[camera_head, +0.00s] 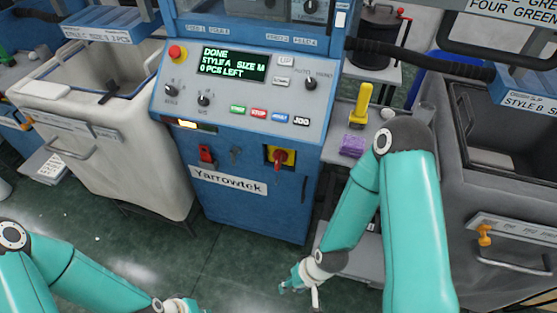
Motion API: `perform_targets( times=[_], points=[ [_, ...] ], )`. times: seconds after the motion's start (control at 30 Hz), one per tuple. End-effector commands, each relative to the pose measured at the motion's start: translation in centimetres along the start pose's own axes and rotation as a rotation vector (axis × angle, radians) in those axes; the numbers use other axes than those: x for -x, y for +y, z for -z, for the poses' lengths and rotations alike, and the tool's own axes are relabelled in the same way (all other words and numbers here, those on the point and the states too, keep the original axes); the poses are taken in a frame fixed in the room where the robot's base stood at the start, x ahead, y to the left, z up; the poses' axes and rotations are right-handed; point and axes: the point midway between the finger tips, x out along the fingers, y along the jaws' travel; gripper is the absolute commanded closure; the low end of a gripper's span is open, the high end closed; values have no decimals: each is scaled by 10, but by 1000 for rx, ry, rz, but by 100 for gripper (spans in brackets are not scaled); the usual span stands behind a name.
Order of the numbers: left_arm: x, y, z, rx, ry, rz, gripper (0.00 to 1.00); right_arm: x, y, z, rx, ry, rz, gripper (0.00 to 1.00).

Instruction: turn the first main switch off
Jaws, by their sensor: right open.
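The main switch (281,157) is a red rotary handle on a yellow plate, low on the front of the blue Yarrowtek machine (240,210). The exact angle of its handle is too small to tell. My right gripper (298,286) is below the switch and in front of the machine, apart from it, open and empty. My left arm enters at the lower left, and its wrist reaches the bottom edge. The left gripper's fingers are out of the picture.
The panel display (234,65) reads "DONE, STYLE A SIZE M, 0 PCS LEFT". A red rocker switch (206,155) sits left of the main switch. A white bin (125,150) stands left, a grey bin (480,215) right. A yellow-handled tool (361,104) and purple block (352,145) lie beside the machine.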

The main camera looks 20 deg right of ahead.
Motion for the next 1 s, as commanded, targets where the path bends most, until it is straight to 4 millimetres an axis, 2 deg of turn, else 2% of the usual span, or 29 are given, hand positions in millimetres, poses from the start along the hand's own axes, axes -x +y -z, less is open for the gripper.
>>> perform_targets(
  times=[0.07,0.17,0.27,0.3,0.4,0.5,0.6,0.73,0.9,1.0],
  points=[
    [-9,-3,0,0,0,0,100,-9,0,13,5,43,-8,57],
    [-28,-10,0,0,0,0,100,-25,-3,46,18,163,-33,57],
    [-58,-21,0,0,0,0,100,-42,-10,101,37,372,-78,57],
    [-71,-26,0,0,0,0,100,-45,-15,126,46,474,-103,57],
    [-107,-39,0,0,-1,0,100,-40,-31,184,63,757,-178,57],
    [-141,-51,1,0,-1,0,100,-18,-50,223,60,1035,-270,57],
    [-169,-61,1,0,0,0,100,11,-68,236,37,1269,-370,57],
    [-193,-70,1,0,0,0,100,44,-84,228,-6,1474,-487,57],
    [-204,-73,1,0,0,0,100,69,-94,215,-47,1589,-576,57],
    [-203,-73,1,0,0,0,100,75,-92,218,-56,1603,-593,57]
  ],
)
